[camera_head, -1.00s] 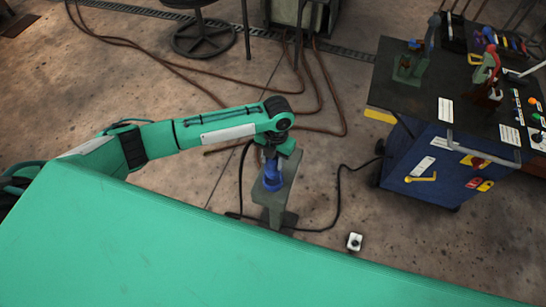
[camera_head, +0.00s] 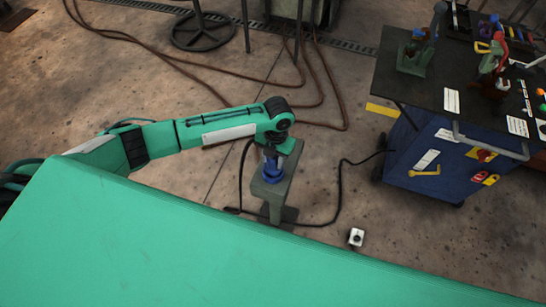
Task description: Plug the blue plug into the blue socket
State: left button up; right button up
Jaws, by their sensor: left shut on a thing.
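My left gripper (camera_head: 271,154) points down over a grey-green stand (camera_head: 286,172) on the floor. It is shut on the blue plug (camera_head: 271,165), which shows only as a small blue part under the fingers. A wider blue ring-shaped piece (camera_head: 272,177), seemingly the blue socket, sits on the stand's top directly below. The blue parts run together in this view, so I cannot tell whether the plug is in the socket or just above it. My wrist hides part of the plug. My right gripper is not in view.
A black cable (camera_head: 340,190) loops over the floor between the stand and a blue cart (camera_head: 400,165) with a dark top at the right. Brown hoses (camera_head: 322,90) cross the floor behind.

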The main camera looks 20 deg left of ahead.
pick_arm(q)
jog(key=o, duration=1.2)
jog(key=shift+r, duration=0.1)
jog(key=shift+w+r, duration=0.1)
jog(key=shift+r, duration=0.2)
jog(key=r+b, duration=0.1)
jog(key=r, duration=0.3)
jog(key=w+r+b, duration=0.1)
jog(key=r, duration=0.3)
jog(key=r+b, duration=0.1)
jog(key=r, duration=0.4)
jog(key=shift+w+d, duration=0.15)
jog(key=shift+w, duration=0.25)
jog(key=shift+f, duration=0.1)
